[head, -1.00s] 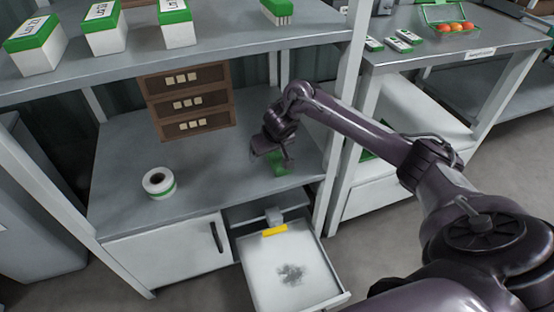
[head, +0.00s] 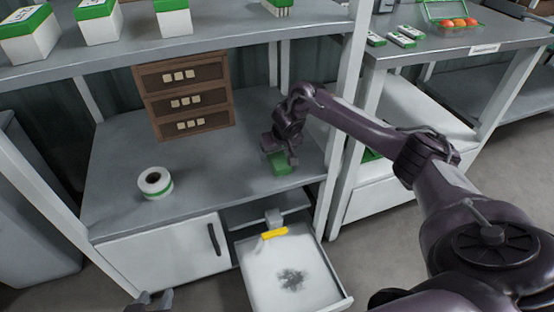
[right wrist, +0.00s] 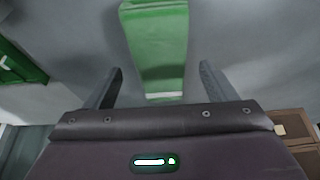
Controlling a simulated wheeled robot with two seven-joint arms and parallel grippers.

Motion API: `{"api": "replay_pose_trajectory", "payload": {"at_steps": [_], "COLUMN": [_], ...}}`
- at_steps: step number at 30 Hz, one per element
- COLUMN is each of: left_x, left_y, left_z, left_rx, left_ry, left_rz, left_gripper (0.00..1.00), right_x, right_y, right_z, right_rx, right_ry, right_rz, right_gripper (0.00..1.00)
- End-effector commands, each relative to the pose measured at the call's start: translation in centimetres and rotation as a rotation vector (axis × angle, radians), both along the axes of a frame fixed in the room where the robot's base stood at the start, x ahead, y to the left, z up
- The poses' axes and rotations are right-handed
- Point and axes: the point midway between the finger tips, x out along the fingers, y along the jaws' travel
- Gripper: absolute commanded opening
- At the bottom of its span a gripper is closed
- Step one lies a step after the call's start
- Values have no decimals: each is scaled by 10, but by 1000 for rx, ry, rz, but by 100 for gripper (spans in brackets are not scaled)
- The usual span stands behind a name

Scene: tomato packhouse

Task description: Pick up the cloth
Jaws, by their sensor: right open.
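A green piece that looks like the cloth (head: 281,163) lies on the grey shelf, partly hidden by my right gripper. In the right wrist view the green cloth (right wrist: 156,42) stretches away ahead of and between the fingers, with a pale strip at its near end. My right gripper (head: 279,151) is open, pointing down just over it; the wrist view shows its fingers (right wrist: 160,82) apart with nothing gripped. Whether they touch the cloth is unclear. Only the tips of my left gripper (head: 153,300) show at the bottom edge.
A brown drawer box (head: 187,100) stands at the back of the shelf and a white-and-green roll (head: 155,183) at its front left. Below, an open drawer (head: 262,295) has a dark smudge inside and a yellow strip (head: 274,234). A shelf post (head: 345,120) stands close right of the gripper.

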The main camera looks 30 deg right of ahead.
Motion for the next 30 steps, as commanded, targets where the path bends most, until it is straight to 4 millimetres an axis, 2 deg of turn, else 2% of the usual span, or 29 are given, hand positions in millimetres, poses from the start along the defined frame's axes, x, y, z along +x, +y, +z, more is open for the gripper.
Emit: {"api": "replay_pose_trajectory", "payload": {"at_steps": [6, 15, 26, 30], "left_x": [16, 17, 17, 17], "left_y": [-3, -4, -4, -4], "left_z": [23, 27, 26, 26], "left_rx": [-47, -51, -51, -51], "left_ry": [-115, -128, -127, -127], "left_rz": [9, 10, 10, 10], "left_gripper": [36, 36, 36, 36], "right_x": [3, 3, 3, 3], "right_y": [-1, -1, -1, -1], "right_z": [-7, -7, -7, -7], "right_rx": [-1, -2, -2, -2], "right_ry": [-2, -1, -1, -1], "right_rz": [0, 1, 1, 1], "right_gripper": [78, 77, 30, 29]}}
